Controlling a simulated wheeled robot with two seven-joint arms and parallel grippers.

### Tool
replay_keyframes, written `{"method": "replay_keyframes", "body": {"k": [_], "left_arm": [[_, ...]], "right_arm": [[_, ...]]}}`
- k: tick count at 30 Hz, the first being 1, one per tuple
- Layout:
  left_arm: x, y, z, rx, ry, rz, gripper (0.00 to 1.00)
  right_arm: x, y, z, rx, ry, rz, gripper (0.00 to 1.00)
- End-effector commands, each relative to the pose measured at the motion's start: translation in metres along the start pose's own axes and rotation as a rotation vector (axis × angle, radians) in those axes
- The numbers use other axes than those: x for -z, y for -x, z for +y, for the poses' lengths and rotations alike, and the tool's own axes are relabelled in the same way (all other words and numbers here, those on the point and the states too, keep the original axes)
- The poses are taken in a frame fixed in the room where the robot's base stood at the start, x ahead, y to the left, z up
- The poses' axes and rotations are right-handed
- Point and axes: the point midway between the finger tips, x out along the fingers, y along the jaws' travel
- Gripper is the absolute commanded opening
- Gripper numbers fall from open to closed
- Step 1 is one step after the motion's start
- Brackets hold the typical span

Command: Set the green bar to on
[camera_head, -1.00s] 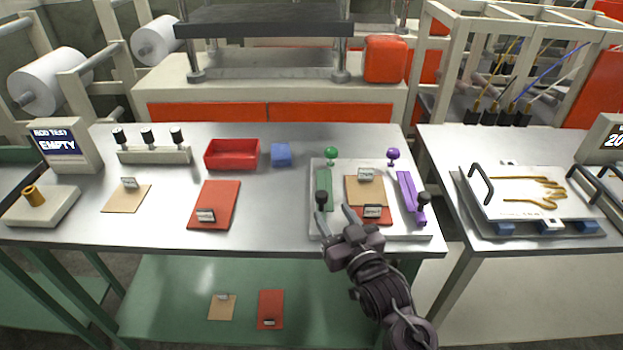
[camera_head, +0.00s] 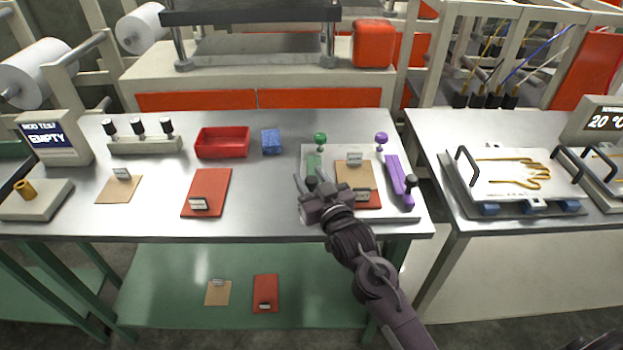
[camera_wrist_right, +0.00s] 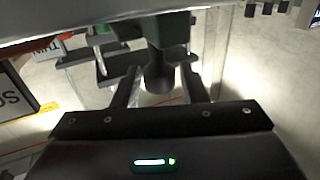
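The green bar (camera_head: 314,166) lies on the left side of a pale plate (camera_head: 400,214), with a green ball (camera_head: 320,139) at its far end. A dark knob (camera_head: 311,183) stands at its near end. My right gripper (camera_head: 311,178) is at this knob, partly covering the bar's near end. In the right wrist view the green part (camera_wrist_right: 172,28) shows above the dark knob (camera_wrist_right: 158,76), which sits between the two open fingers (camera_wrist_right: 160,88) with gaps on both sides. I cannot read an on or off mark. My left gripper is not in view.
A purple bar (camera_head: 394,172) with its own knob is on the plate's right side. Tan (camera_head: 352,172) and red cards lie between the bars. A red tray (camera_head: 222,142), blue block (camera_head: 271,141) and red card (camera_head: 207,192) are to the left, with bare table between.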

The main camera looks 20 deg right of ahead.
Motion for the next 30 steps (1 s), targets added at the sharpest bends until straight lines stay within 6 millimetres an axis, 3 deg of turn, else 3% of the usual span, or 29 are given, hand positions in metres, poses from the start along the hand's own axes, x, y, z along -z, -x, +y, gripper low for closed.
{"method": "replay_keyframes", "body": {"k": [1, 9, 14, 24, 30], "left_arm": [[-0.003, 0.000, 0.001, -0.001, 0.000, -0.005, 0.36], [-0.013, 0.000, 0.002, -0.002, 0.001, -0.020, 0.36], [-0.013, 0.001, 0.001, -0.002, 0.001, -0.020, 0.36], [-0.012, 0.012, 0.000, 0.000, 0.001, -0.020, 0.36], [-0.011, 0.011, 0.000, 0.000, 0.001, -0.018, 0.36]], "right_arm": [[0.000, 0.000, 0.000, 0.000, 0.000, 0.000, 0.32], [0.000, 0.000, 0.000, 0.000, 0.000, 0.000, 0.00], [0.000, 0.001, 0.002, -0.001, 0.001, -0.001, 0.00], [0.000, 0.019, 0.046, -0.002, 0.002, -0.002, 0.00], [0.000, 0.019, 0.047, -0.002, -0.001, -0.001, 0.00]]}}
